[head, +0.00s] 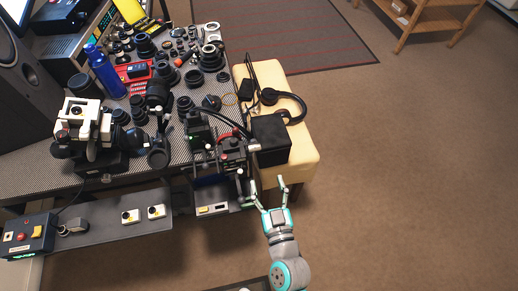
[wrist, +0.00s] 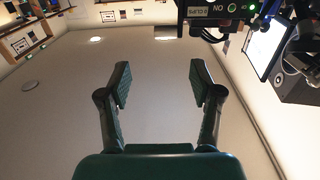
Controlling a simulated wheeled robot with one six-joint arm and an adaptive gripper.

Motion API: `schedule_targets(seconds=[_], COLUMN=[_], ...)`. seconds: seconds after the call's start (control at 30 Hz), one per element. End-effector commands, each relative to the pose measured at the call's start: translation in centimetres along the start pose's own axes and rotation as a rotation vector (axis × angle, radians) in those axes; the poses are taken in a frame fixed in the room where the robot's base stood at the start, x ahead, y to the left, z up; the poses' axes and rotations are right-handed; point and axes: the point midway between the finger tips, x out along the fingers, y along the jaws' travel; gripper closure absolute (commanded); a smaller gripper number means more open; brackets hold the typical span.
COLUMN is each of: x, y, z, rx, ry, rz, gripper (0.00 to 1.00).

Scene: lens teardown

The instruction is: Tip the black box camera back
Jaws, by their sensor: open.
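A black box (head: 270,140), which I take to be the black box camera, sits on the pale yellow bench top beside the dark table's right edge. My gripper (head: 268,184) is just in front of the bench edge, below the box in the head view, and apart from it. In the wrist view my gripper (wrist: 160,82) has its two fingers spread wide with nothing between them. A dark boxy body (wrist: 297,88) with a round part shows at the right of the wrist view; I cannot tell for sure whether it is the same box.
Black headphones (head: 285,103) lie behind the box on the yellow bench (head: 302,152). Red and black equipment (head: 232,150) stands close to the box's left. Many lenses crowd the table. The brown floor (head: 410,180) to the right is clear.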

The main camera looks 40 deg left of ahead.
Motion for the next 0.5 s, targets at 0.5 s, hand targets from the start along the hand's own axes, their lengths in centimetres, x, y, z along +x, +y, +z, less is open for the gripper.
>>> schedule_targets(seconds=[0.5], x=[6.3], y=[-0.8], z=[-0.4], rx=[-0.003], ry=[0.008], rz=[-0.019], gripper=[0.35])
